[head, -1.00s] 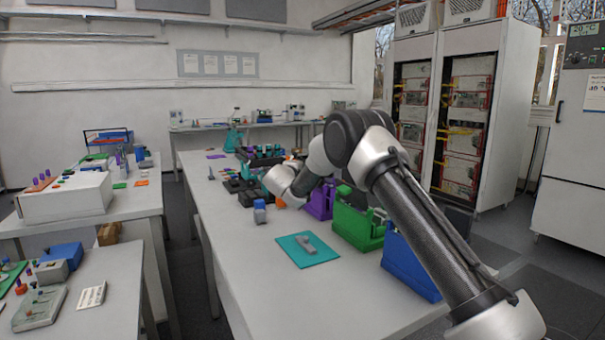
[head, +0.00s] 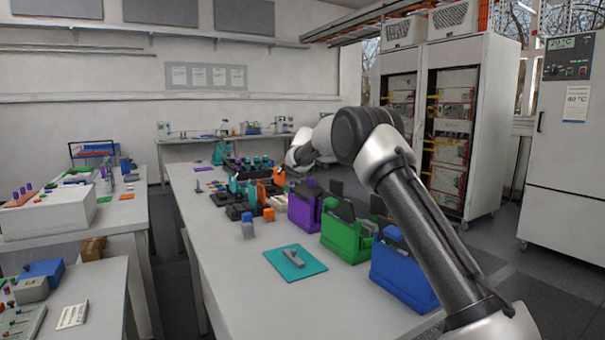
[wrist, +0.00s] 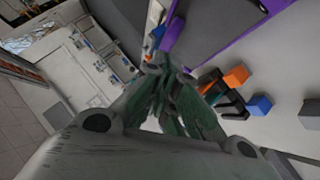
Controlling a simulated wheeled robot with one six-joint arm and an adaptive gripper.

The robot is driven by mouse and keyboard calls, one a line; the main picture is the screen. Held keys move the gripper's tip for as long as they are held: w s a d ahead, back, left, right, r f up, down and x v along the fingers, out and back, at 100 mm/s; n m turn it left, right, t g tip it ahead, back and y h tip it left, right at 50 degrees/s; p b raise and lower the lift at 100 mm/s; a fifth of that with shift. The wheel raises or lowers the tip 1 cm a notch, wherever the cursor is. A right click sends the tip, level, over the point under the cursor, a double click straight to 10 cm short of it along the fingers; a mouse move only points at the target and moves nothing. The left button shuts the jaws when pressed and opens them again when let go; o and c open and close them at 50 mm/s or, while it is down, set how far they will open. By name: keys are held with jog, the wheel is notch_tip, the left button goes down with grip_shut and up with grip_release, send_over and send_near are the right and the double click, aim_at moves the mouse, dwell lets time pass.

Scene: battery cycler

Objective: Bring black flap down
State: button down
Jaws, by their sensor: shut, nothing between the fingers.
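Dark upright panels show at the purple box (head: 304,208), the green box (head: 345,238) and the blue box (head: 402,278) on the long table in the head view. One dark flap (head: 336,187) stands up just right of the purple box; I cannot tell for sure which panel is the task's flap. In the wrist view a wide dark grey panel (wrist: 222,30) with purple edges lies beyond my fingers. My gripper (wrist: 160,72) is shut and empty, its tips near a purple edge; I cannot tell whether they touch.
A teal mat (head: 295,264) with a grey part lies in front of the boxes. A small blue-topped block (head: 248,228) stands left of the purple box. An orange block (wrist: 236,75) and a blue block (wrist: 260,105) show right of my fingers.

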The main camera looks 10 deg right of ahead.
jog(key=shift+w+d+f, duration=0.2)
jog(key=shift+d, duration=0.45)
jog(key=shift+w+d+f, duration=0.2)
jog(key=shift+w+d, duration=0.05)
jog(key=shift+d, duration=0.4)
jog(key=shift+w+d+f, duration=0.2)
jog(key=shift+d, duration=0.45)
jog(key=shift+w+d+f, duration=0.15)
jog(key=shift+d+f, duration=0.25)
jog(key=shift+d, duration=0.1)
jog(key=shift+w+d+f, duration=0.15)
jog(key=shift+d+f, duration=0.25)
jog(key=shift+d, duration=0.1)
notch_tip(320, 180, up, 11)
send_over(315, 188)
jog(key=s+d, duration=0.4)
jog(key=s, duration=0.2)
jog(key=shift+d, duration=0.2)
